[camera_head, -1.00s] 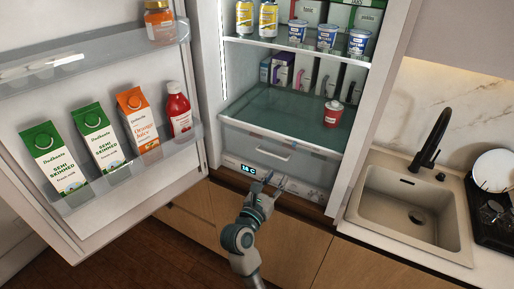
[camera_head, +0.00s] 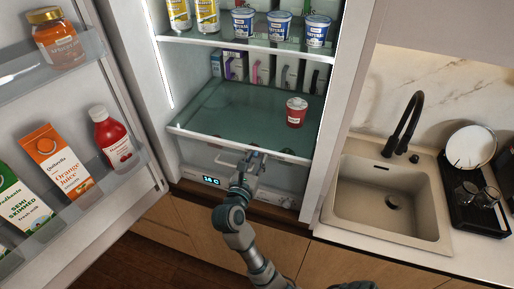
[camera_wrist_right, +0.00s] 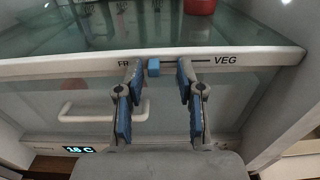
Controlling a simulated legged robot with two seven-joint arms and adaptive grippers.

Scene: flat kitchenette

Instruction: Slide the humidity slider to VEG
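The humidity slider (camera_wrist_right: 153,68) is a small blue block on the white front strip of the fridge shelf in the wrist view. It sits between the label FR, partly hidden by a finger, and the label VEG (camera_wrist_right: 226,61) on the right. A dark track line runs from near it toward VEG. My right gripper (camera_wrist_right: 160,75) is open, its blue-padded fingertips on either side of the slider. The left finger is closer to the slider; contact is unclear. In the head view the right gripper (camera_head: 256,156) is at the shelf's front strip. My left gripper is not in view.
A clear drawer with a white handle (camera_wrist_right: 106,112) is below the strip. A red tub (camera_head: 296,112) stands on the glass shelf (camera_head: 235,110). The open fridge door with cartons (camera_head: 57,160) is at left. A sink (camera_head: 390,203) is at right.

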